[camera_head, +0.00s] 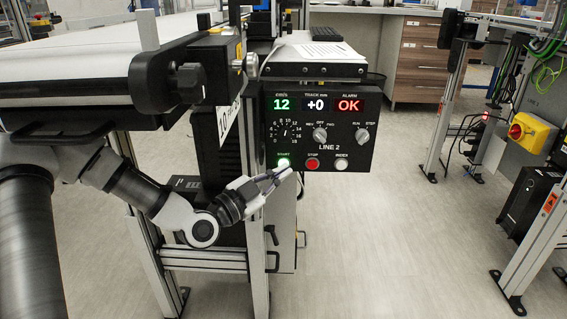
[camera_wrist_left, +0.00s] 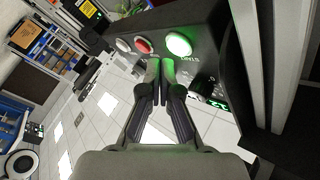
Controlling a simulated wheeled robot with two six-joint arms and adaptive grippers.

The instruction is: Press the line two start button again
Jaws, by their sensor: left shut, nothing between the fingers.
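The line two panel (camera_head: 350,140) is a black box marked LINE 2. Its start button (camera_head: 283,162) is lit green at the lower left, and it also glows in the left wrist view (camera_wrist_left: 178,44). My left gripper (camera_head: 288,172) is shut and empty, its fingertips just below the start button in the head view. In the left wrist view the closed fingertips (camera_wrist_left: 160,66) point toward the button and pick up a green glow. I cannot tell whether they touch it. My right gripper is not in view.
A red stop button (camera_head: 312,163) and a white index button (camera_head: 341,164) sit beside the start button. Above are knobs and displays reading 12, +0 and OK. A conveyor (camera_head: 70,60) stands at the left. A yellow switch box (camera_head: 532,132) is at the right. Floor between is clear.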

